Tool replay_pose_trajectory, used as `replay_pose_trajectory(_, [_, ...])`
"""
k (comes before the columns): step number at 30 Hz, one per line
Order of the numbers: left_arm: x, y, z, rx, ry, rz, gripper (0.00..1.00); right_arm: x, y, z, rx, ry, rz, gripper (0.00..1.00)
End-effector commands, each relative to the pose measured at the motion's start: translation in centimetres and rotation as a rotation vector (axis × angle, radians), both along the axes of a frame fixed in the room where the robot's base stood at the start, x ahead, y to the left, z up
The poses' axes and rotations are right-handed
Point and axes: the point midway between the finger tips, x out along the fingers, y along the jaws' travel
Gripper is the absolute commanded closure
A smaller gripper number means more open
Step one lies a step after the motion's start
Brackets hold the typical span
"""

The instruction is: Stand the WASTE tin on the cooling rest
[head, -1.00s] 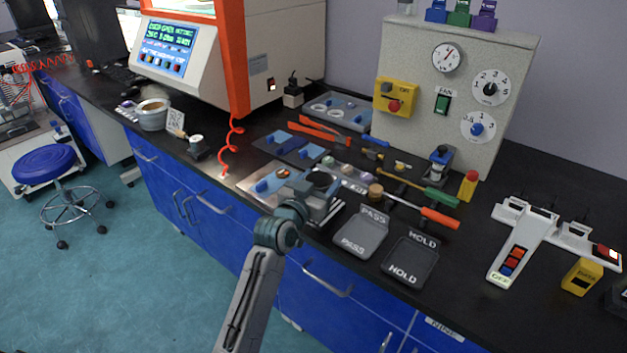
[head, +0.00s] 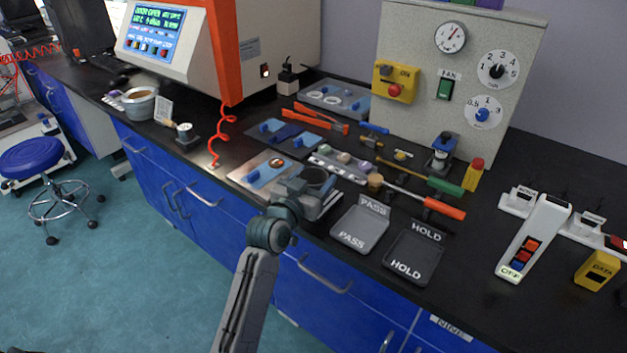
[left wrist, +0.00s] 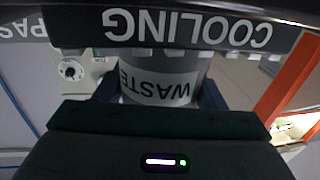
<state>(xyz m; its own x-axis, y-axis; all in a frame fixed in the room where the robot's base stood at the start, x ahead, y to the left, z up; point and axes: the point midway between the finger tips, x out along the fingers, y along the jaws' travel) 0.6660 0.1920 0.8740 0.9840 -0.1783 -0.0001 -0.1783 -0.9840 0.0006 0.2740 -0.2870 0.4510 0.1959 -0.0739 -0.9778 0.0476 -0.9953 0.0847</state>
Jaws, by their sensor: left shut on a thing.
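The grey WASTE tin (left wrist: 165,85) is between the fingers of my left gripper (head: 308,188), which is shut on it. In the left wrist view its label reads upside down. In the head view the tin's dark open top (head: 315,176) faces up and the tin looks upright. The cooling rest (head: 326,208) is directly under the tin, partly hidden by my gripper. Its dark COOLING front (left wrist: 188,28) overlaps the tin's base in the left wrist view. I cannot tell whether the base touches the rest. My right gripper is not in view.
The PASS tray (head: 360,230) and HOLD tray (head: 413,258) lie right of the rest. A metal plate with a blue-handled piece (head: 262,175) is close on the left. Tools with orange (head: 444,207) and green handles lie behind. The bench front edge is close.

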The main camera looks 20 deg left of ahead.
Motion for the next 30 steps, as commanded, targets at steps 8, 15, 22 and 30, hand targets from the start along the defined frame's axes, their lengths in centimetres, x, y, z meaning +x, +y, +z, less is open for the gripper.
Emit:
replay_pose_trajectory(8, [0.0,0.0,0.0,0.0,-0.001,0.0,0.61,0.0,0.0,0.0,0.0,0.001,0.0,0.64])
replay_pose_trajectory(15, [0.0,0.0,-0.3,0.0,0.0,0.0,0.21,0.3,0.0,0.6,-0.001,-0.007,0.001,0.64])
replay_pose_trajectory(22, [0.0,0.0,-0.3,0.0,0.0,0.0,0.15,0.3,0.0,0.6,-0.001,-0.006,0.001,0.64])
replay_pose_trajectory(30, [-1.2,0.3,-0.1,0.002,0.002,0.0,0.15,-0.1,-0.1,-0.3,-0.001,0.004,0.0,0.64])
